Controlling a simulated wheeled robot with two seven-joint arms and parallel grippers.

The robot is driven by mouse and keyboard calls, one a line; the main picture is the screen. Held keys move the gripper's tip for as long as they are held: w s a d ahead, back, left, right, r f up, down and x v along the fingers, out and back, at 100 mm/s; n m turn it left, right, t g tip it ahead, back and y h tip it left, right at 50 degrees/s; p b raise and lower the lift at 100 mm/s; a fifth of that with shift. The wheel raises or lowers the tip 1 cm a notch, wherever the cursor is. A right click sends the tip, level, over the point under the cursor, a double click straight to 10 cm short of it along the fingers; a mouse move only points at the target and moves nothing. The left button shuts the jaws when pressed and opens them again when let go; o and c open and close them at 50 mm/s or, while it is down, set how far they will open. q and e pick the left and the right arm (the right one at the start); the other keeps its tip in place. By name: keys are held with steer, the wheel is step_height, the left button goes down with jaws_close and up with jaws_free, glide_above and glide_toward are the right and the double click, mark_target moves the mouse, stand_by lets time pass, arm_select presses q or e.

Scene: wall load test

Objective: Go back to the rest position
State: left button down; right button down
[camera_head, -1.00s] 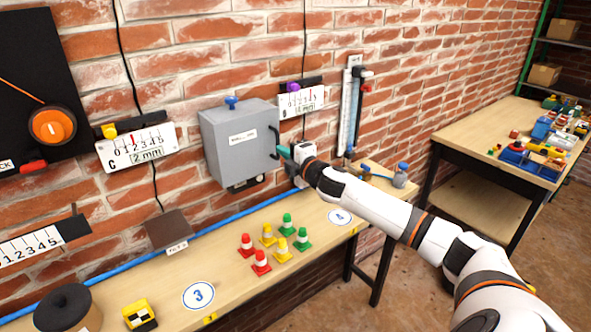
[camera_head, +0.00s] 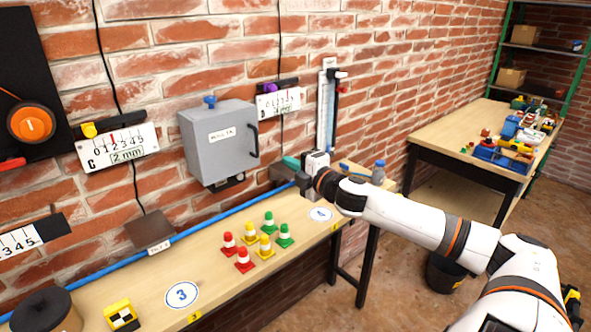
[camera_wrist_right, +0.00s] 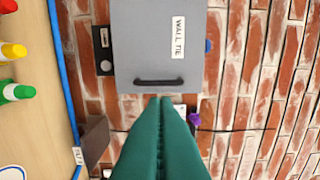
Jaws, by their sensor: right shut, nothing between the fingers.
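My right gripper (camera_head: 292,163) reaches in from the right in the head view, with its teal fingers pointing left, just below and right of the grey wall box (camera_head: 218,145). In the right wrist view its green fingers (camera_wrist_right: 161,105) are shut with nothing between them. The box, labelled WALL TIE, has a dark handle (camera_head: 253,140) on its right side; the handle also shows in the right wrist view (camera_wrist_right: 158,82), apart from or just ahead of the fingertips. The box appears closed. My left gripper is not in view.
The narrow wooden bench (camera_head: 230,285) carries several red, yellow and green cones (camera_head: 263,246), a black pot (camera_head: 46,312) and a yellow-black block (camera_head: 122,316). A blue pipe (camera_head: 215,220) runs along the wall. A second table (camera_head: 445,140) with parts stands at right.

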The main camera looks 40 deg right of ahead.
steer(key=shift+s+d+f, duration=0.15)
steer(key=shift+s+d, duration=0.05)
steer(key=shift+s, duration=0.1)
steer(key=shift+s, duration=0.15)
